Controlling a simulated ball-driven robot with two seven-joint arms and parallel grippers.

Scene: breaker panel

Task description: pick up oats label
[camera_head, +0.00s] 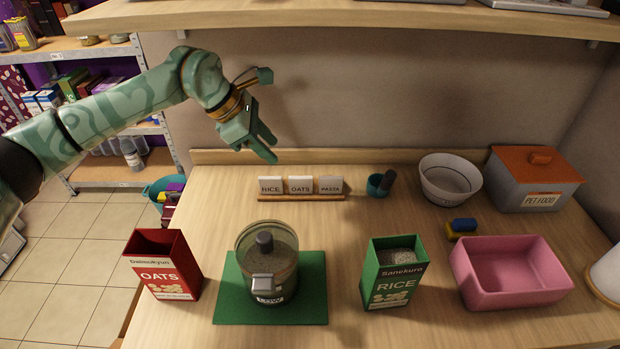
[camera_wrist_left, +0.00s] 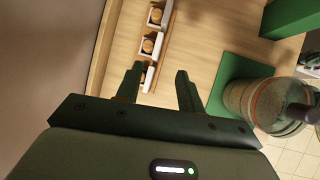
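The oats label (camera_head: 301,185) is a small white tile standing in the middle of a wooden rack (camera_head: 300,197). The rice label (camera_head: 270,185) is on its left and the pasta label (camera_head: 330,185) on its right. My left gripper (camera_head: 268,146) is open and empty, above and behind the rack's left part. In the left wrist view, the open fingers (camera_wrist_left: 160,82) point toward the row of labels. The oats label is the middle tile there (camera_wrist_left: 150,46), apart from the fingers. My right gripper is not in view.
A red oats box (camera_head: 165,265), a green rice box (camera_head: 393,272) and a pink bin (camera_head: 512,272) stand near the front. A small teal cup (camera_head: 378,186) is right of the rack. A shelf (camera_head: 400,15) overhangs the counter.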

